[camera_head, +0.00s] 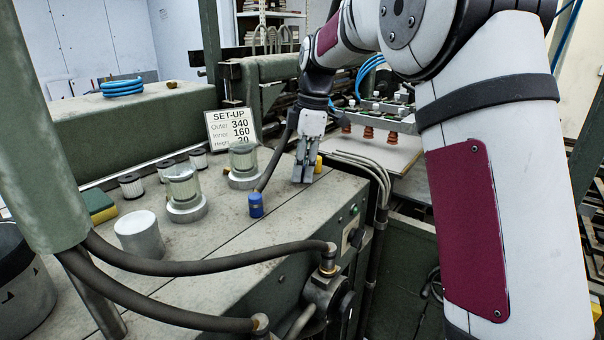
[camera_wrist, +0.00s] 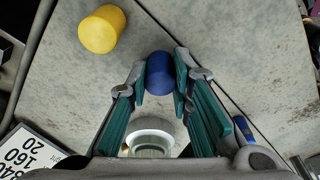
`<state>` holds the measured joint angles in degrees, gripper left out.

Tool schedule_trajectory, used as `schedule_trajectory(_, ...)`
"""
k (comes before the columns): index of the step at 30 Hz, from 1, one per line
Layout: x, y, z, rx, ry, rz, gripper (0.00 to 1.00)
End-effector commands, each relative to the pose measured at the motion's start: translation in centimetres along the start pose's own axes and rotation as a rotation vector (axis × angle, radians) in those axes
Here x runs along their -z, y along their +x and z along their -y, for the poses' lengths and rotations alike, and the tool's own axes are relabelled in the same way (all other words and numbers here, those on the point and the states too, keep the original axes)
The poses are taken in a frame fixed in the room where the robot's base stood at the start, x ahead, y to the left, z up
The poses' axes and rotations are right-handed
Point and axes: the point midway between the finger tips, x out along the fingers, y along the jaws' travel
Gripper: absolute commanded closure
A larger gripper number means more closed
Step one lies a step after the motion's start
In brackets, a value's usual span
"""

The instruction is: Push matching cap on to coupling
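My gripper (camera_wrist: 160,77) has its two fingers on either side of a small blue cap (camera_wrist: 159,66), with the pads appearing to touch it. In the head view my gripper (camera_head: 304,179) points down at the bench top, and its fingers hide this cap. I cannot tell whether the cap is clear of the bench. A yellow cap (camera_wrist: 102,29) stands apart from the fingers; in the head view it shows just right of them (camera_head: 318,164). A blue coupling with a brass ring (camera_head: 256,206) is on a black hose end, left of my gripper; it also shows in the wrist view (camera_wrist: 243,129).
Glass-topped metal fittings (camera_head: 184,192) (camera_head: 243,166), a white cylinder (camera_head: 140,237) and small filters (camera_head: 131,186) stand on the bench left of my gripper. A SET-UP sign (camera_head: 231,130) stands behind. Thick black hoses (camera_head: 200,266) cross the front. Suction cups (camera_head: 368,134) hang at right.

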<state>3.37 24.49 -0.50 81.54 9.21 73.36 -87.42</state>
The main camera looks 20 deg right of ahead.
Motion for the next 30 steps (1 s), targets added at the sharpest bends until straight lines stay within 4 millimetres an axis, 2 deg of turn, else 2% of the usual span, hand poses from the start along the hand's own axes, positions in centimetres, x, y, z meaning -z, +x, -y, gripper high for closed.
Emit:
schedule_trajectory(14, 0.1, -0.5, -0.1, -0.001, 0.000, 0.000, 0.99)
schedule_trajectory(24, 0.6, -3.7, -0.1, -0.003, 0.000, 0.000, 0.99)
schedule_trajectory(30, -0.1, -3.9, 2.7, 0.000, 0.000, 0.001, 0.99)
